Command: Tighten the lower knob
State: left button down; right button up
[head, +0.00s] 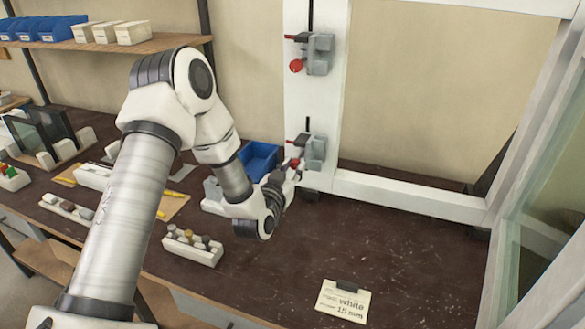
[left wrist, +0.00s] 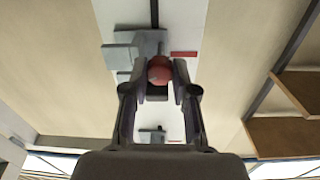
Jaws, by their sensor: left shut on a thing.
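The grey clamp body (left wrist: 135,46) and red lever (left wrist: 183,54) lie just beyond. The upper clamp (head: 320,54) with its red knob (head: 296,66) is higher on the same post. My right gripper is not in view.
A blue bin (head: 259,157) stands behind my left forearm. A white holder (head: 192,247) with several small pieces is in front of it. A card (head: 343,299) reading "white 15 mm" lies at the front. The dark bench (head: 400,250) is clear right of the gripper.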

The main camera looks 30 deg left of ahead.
pick_arm(q)
jog(key=shift+r+m, duration=0.1)
jog(key=shift+m, duration=0.2)
jog(key=m+p, duration=0.1)
jog(key=m, duration=0.4)
jog(key=shift+r+p, duration=0.1)
jog(key=shift+p, duration=0.3)
jog(key=shift+m+p, duration=0.6)
jog(key=shift+m, duration=1.3)
jog(key=c, duration=0.9)
grip_release()
jog(key=shift+w+f, duration=0.1)
jog(key=shift+f, duration=0.1)
jog(key=v, duration=1.2)
jog(key=shift+r, duration=0.15)
